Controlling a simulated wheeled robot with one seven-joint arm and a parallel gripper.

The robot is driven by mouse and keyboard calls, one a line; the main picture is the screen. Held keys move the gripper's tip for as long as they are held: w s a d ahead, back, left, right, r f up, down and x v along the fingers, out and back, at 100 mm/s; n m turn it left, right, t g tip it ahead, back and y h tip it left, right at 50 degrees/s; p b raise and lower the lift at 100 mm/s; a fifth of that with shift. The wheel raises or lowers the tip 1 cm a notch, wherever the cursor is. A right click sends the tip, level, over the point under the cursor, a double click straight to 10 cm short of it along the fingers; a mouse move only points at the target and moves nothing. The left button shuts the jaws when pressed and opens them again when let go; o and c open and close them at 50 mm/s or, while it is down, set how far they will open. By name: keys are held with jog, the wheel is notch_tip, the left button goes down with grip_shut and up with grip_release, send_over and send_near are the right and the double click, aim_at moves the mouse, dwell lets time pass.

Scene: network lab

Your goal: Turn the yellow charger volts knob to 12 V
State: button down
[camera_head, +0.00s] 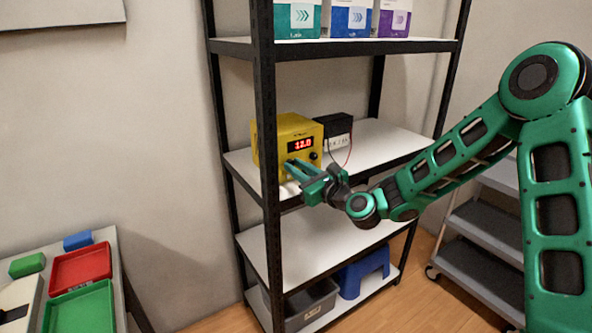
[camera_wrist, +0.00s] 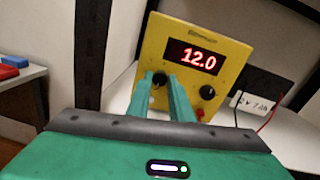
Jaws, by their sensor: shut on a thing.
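The yellow charger (camera_head: 290,138) stands on the middle shelf of the black rack, and it also fills the upper middle of the wrist view (camera_wrist: 191,35). Its red display (camera_wrist: 194,58) reads 12.0. Two black knobs sit below the display. My gripper (camera_wrist: 164,84) is at the left knob (camera_wrist: 158,80), its two green fingers shut on that knob, which they partly hide. The right knob (camera_wrist: 207,92) is clear of the fingers. In the head view my gripper (camera_head: 291,167) reaches the charger's front from the right. The labels by the knobs are too small to read.
A black battery box (camera_head: 336,130) with red and black leads stands right of the charger. The rack's front post (camera_head: 266,120) is close at the left. Boxes (camera_head: 350,18) stand on the shelf above. A table with trays (camera_head: 80,268) is at lower left.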

jog(key=shift+s+f, duration=0.1)
jog(key=shift+f, duration=0.2)
jog(key=c, duration=1.6)
grip_release()
jog(key=shift+r, duration=0.15)
jog(key=v, duration=1)
jog(key=shift+s+d, duration=0.15)
jog(key=shift+d, duration=0.1)
